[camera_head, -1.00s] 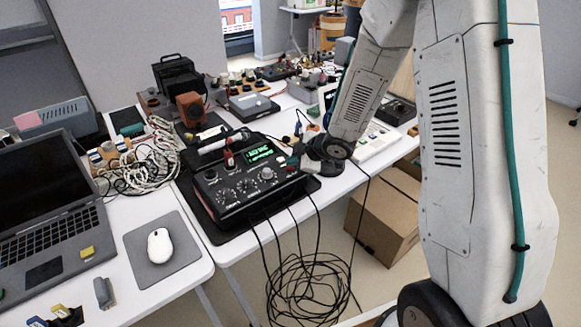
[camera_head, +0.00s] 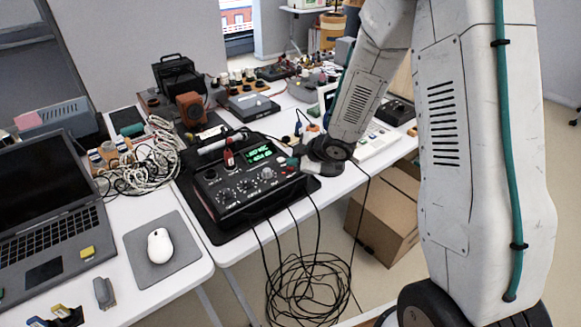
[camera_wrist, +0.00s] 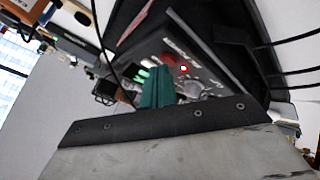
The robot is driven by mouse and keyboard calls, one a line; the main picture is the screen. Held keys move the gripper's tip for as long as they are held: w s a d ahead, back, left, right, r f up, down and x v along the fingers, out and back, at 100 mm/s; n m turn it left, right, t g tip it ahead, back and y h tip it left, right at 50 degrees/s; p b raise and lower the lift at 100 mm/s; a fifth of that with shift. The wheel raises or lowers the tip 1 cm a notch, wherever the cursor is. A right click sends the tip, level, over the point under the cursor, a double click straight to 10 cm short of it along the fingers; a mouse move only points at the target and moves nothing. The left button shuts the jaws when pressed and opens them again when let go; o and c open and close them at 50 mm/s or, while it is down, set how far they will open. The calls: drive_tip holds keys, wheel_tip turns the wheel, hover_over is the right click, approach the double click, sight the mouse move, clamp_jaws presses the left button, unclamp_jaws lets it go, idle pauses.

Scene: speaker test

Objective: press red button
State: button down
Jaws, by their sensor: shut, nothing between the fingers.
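The black test box (camera_head: 235,203) with a lit green display and several knobs stands on the table.
A red-topped plug (camera_head: 229,159) stands upright on the box. Black cables hang from its front edge to the floor. A laptop (camera_head: 45,205) and mouse (camera_head: 159,246) lie to the left, tangled white cable (camera_head: 150,160) behind them. A white instrument (camera_head: 375,146) stands to the right.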

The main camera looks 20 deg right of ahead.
drive_tip(key=shift+r, duration=0.75)
wheel_tip(320, 180, up, 6)
idle(0.4)
